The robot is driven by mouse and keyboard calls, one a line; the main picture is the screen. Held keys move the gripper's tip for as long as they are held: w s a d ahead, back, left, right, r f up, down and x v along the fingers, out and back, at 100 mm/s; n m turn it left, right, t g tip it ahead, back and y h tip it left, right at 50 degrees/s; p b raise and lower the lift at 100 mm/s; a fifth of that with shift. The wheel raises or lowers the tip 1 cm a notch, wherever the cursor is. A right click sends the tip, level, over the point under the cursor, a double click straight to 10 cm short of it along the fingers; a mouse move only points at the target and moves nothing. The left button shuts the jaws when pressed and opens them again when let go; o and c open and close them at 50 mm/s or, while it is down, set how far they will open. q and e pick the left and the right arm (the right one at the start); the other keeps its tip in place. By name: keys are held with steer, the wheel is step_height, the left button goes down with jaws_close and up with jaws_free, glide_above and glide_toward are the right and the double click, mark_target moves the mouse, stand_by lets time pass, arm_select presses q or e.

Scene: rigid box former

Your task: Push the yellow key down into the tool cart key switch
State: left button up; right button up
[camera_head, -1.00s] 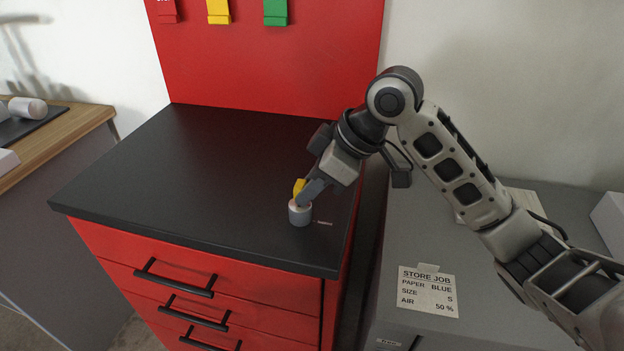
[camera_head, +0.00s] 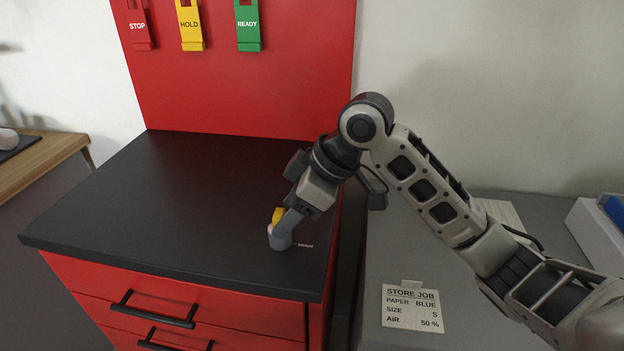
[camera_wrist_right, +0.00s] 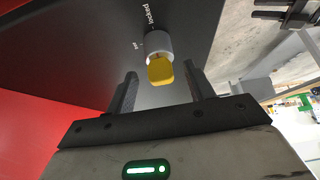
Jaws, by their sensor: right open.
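The yellow key (camera_head: 278,215) stands in the grey cylindrical key switch (camera_head: 279,239) on the cart's black top, near its front right corner. My right gripper (camera_head: 288,220) is at the key, coming down at a slant from the upper right. In the right wrist view the gripper (camera_wrist_right: 160,92) is open, with one finger on each side of the yellow key (camera_wrist_right: 160,71) and gaps to both. The switch (camera_wrist_right: 157,43) shows behind the key, with the word "locked" printed beside it. How deep the key sits is hard to tell. My left gripper is not in view.
The red tool cart (camera_head: 190,285) has drawers with black handles. Its red back panel (camera_head: 235,95) carries STOP, HOLD and READY tags. A grey surface (camera_head: 450,265) with a "STORE JOB" card (camera_head: 412,306) lies to the right. The rest of the black top (camera_head: 190,190) is clear.

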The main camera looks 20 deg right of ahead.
steer(key=shift+s+d+r, duration=0.1)
steer(key=shift+d+r, duration=0.2)
steer(key=shift+r, duration=0.3)
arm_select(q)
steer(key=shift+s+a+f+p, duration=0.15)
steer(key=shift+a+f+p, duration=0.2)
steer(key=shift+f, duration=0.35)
arm_select(e)
steer(key=v, duration=1.4)
steer(key=shift+s+r, duration=0.2)
steer(key=shift+r, duration=0.05)
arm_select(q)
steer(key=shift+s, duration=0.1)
arm_select(e)
steer(key=shift+d+f, duration=0.1)
